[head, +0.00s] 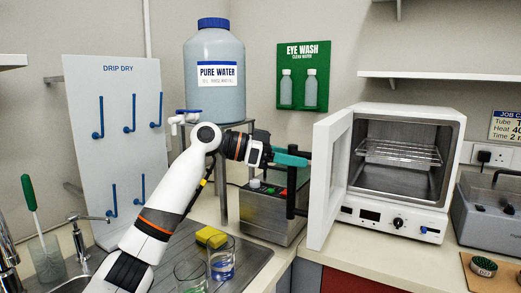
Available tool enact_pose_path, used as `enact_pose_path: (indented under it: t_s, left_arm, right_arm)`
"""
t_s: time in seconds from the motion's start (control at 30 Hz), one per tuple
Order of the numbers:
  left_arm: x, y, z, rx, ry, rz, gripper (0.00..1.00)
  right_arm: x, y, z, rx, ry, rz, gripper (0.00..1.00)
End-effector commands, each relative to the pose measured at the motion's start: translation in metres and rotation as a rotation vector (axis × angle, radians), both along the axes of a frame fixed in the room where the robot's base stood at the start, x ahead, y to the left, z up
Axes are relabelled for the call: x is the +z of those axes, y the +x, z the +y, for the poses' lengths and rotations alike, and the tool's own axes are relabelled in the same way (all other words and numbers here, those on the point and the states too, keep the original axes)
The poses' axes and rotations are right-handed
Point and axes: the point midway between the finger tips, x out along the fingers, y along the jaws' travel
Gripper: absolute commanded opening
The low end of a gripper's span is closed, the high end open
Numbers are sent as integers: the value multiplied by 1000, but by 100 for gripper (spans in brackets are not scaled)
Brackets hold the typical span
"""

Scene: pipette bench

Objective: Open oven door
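The white oven (405,170) stands on the bench at the right. Its door (329,180) is swung wide open to the left, so the chamber and its wire rack (398,152) show. The door's black bar handle (291,190) faces left. My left gripper (291,158) is at the upper part of this handle, its teal fingers close together and overlapping the bar. It looks shut on the handle; the fingers hide part of the contact. My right gripper is not in view.
A metal box with coloured buttons (268,215) stands left of the door. Glass beakers (222,262) and a yellow sponge (212,237) are near my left arm. A water tank (214,75) stands behind. A grey lidded device (488,215) is right of the oven.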

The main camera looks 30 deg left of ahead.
Motion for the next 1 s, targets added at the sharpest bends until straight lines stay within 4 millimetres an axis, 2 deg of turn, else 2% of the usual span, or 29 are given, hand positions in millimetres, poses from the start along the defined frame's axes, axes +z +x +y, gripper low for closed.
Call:
enact_pose_path:
  t_s: [0.03,1.0]
  left_arm:
    - [12,0,7,11,-18,-19,40]
    - [2,8,75,11,-4,-4,40]
  right_arm:
    - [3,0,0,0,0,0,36]
    - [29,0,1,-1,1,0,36]
